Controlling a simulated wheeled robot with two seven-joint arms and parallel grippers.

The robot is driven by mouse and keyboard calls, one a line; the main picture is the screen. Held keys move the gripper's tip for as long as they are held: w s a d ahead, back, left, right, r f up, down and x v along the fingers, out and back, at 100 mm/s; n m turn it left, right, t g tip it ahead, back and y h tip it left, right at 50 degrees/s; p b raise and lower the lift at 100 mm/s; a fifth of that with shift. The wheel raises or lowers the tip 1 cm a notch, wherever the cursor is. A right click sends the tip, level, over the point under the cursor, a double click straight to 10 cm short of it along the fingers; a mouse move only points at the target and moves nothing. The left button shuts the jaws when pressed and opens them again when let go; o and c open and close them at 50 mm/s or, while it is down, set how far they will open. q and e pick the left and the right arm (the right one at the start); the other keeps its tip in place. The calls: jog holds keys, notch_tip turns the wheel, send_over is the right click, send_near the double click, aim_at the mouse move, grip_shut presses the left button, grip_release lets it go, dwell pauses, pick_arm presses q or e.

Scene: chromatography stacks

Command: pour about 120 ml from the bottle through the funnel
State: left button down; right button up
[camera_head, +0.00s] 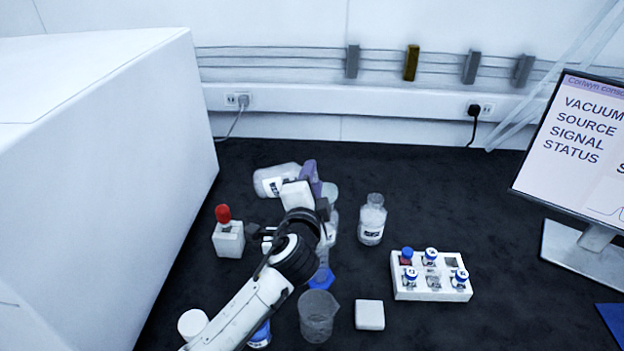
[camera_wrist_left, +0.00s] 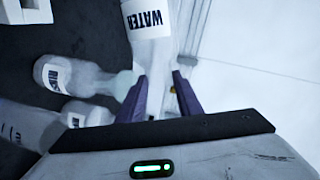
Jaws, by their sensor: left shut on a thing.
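My left gripper (camera_head: 318,180) is shut on the bottle (camera_head: 275,180), gripping it near its neck with purple fingers. The bottle is clear with a white label and is tipped nearly on its side, base to the left. In the left wrist view the bottle (camera_wrist_left: 145,22) reads WATER and sits between the fingers (camera_wrist_left: 160,95). A pale greenish piece, probably the funnel (camera_head: 330,191), shows just right of the fingers, above a clear vessel (camera_head: 333,222) partly hidden by my arm. It also shows in the wrist view (camera_wrist_left: 126,84). I cannot tell whether liquid flows. My right gripper is not in view.
A red-topped white bottle (camera_head: 228,240) stands left, a clear labelled bottle (camera_head: 371,222) right. A blue-footed cylinder (camera_head: 321,278), beaker (camera_head: 318,318), white block (camera_head: 369,315) and vial rack (camera_head: 430,292) stand nearer. A monitor (camera_head: 580,140) is right; a white box (camera_head: 110,150) blocks the left.

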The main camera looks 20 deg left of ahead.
pick_arm(q)
jog(key=shift+r, duration=0.1)
jog(key=shift+d+m+y, duration=0.25)
jog(key=shift+m+y, duration=0.05)
jog(key=shift+m, duration=0.7)
jog(key=shift+w+d+f+m, duration=0.1)
jog(key=shift+d+f+m, duration=0.1)
jog(key=shift+m, duration=0.3)
dwell(3.2)
jog(key=shift+a, duration=0.1)
dwell(0.3)
jog(key=r+n, duration=0.1)
jog(key=n, duration=0.2)
jog(key=a+r+n+h, duration=0.1)
jog(key=n, duration=0.1)
jog(key=shift+s+a+r, duration=0.1)
jog(key=shift+s+r, duration=0.1)
jog(key=shift+r, duration=0.15)
